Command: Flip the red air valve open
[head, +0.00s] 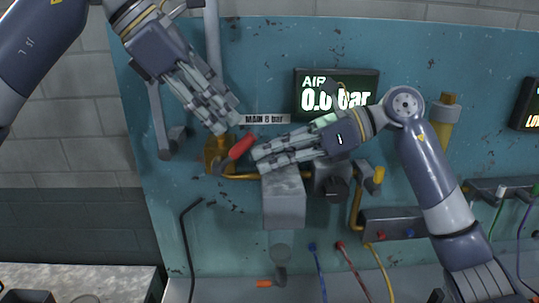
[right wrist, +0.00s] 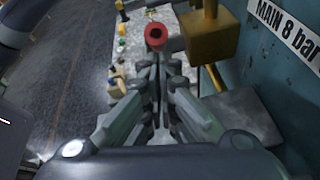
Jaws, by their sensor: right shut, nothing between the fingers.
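The red valve handle (head: 239,148) sits on a brass valve (head: 216,155) under the "MAIN 8 bar" label (head: 265,119), slanting up to the right. In the right wrist view the red handle (right wrist: 155,36) points at the camera, just beyond the fingertips, beside the brass body (right wrist: 208,35). My right gripper (head: 256,158) is shut and empty, its tips close to the handle's right end; whether they touch I cannot tell. My left gripper (head: 228,128) is above the valve, its fingers pointing down right, near the label; its opening is unclear.
The air display (head: 337,95) reads 0.0 bar on the blue panel (head: 265,60). A grey box (head: 284,202) and a dark regulator (head: 333,180) sit below my right gripper. Coloured hoses hang lower right. A bench (head: 85,282) stands lower left.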

